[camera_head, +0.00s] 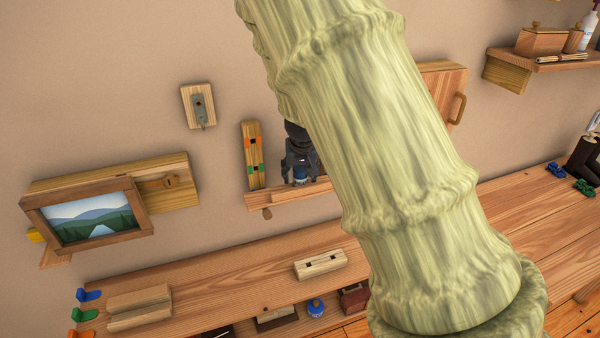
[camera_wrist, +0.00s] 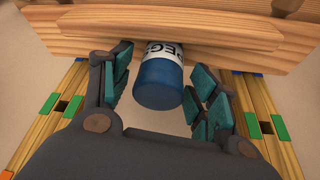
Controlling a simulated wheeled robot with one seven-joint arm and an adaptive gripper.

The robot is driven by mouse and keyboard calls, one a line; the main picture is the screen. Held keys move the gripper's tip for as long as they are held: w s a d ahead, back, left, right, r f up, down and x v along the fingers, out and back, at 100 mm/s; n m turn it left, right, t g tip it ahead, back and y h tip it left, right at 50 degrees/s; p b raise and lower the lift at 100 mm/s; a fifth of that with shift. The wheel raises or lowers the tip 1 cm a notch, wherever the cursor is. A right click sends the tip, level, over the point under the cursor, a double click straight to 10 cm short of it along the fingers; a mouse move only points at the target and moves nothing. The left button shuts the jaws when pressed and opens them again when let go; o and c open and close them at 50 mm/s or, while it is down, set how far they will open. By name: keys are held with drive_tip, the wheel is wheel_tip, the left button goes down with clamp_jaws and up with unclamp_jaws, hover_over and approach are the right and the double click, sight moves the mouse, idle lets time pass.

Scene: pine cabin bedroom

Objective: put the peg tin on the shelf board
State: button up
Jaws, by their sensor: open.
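The peg tin (camera_wrist: 158,82) is a small cylinder with a blue end and a white label with dark lettering. In the wrist view it sits between my gripper's two fingers (camera_wrist: 160,88), with a gap visible on each side. My gripper (camera_head: 300,168) is open and points down over the wooden shelf board (camera_head: 285,199) on the wall. In the head view the tin (camera_head: 300,174) shows small below the fingers and appears to stand on the board. The board also fills the top of the wrist view (camera_wrist: 215,40). The tin's lower end is partly hidden, so its contact with the board is unclear.
A wooden strip with orange and green marks (camera_head: 253,155) stands upright at the board's left end. A framed picture (camera_head: 88,218) hangs further left. A long wooden worktop (camera_head: 220,270) runs below, with a block (camera_head: 320,264) on it. My arm hides the board's right part.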

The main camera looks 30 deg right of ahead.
drive_tip(key=b+v, duration=0.1)
drive_tip(key=v, duration=1.1)
drive_tip(key=shift+b, duration=0.4)
